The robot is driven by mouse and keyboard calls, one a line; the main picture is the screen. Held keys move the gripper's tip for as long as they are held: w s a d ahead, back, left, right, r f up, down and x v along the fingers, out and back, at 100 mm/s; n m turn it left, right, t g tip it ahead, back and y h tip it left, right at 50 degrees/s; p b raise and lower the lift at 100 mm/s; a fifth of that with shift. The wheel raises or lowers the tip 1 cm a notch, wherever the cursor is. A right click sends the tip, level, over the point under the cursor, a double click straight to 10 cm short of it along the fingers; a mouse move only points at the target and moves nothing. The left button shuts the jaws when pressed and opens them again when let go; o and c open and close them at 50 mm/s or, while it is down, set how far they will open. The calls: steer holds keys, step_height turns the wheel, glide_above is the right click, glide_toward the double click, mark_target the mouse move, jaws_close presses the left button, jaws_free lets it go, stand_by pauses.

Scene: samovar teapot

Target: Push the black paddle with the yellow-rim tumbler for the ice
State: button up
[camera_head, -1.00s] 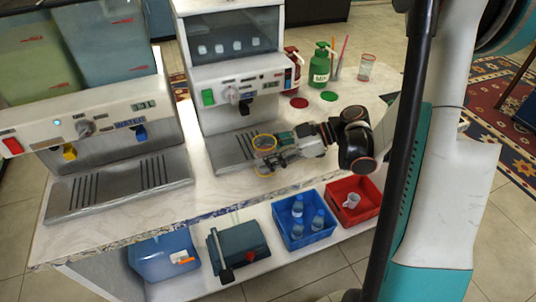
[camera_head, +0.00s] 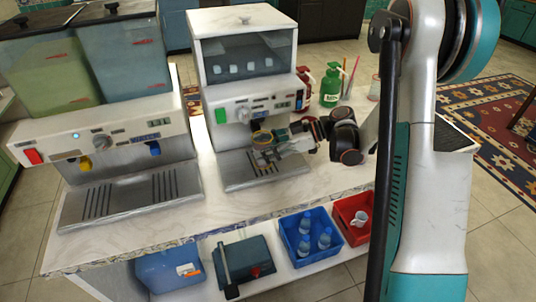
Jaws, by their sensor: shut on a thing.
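The ice dispenser (camera_head: 247,75) stands on the counter, with ice cubes behind its dark window. Its black paddle (camera_head: 256,125) shows on the front, right of and below the round knob. My gripper (camera_head: 268,148) is shut on the yellow-rim tumbler (camera_head: 262,138), a clear cup held about upright in front of the dispenser. The tumbler's rim is just below the paddle in the picture; I cannot tell whether they touch. The tumbler is above the drip tray (camera_head: 238,182). My fingers partly hide its side, and its contents are too small to tell.
A two-tank drink dispenser (camera_head: 103,140) stands at the left. A green bottle (camera_head: 331,88) and a red bottle (camera_head: 303,90) stand behind my arm. A blue crate (camera_head: 310,238) and a red crate (camera_head: 354,224) are below the counter. The counter front is clear.

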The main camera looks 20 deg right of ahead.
steer(key=shift+w, duration=1.45)
steer(key=shift+s, duration=0.1)
steer(key=shift+s+b, duration=0.55)
steer(key=shift+s, duration=1.9)
steer(key=shift+s+b, duration=0.9)
steer(key=shift+s, duration=4.15)
steer(key=shift+a, duration=0.1)
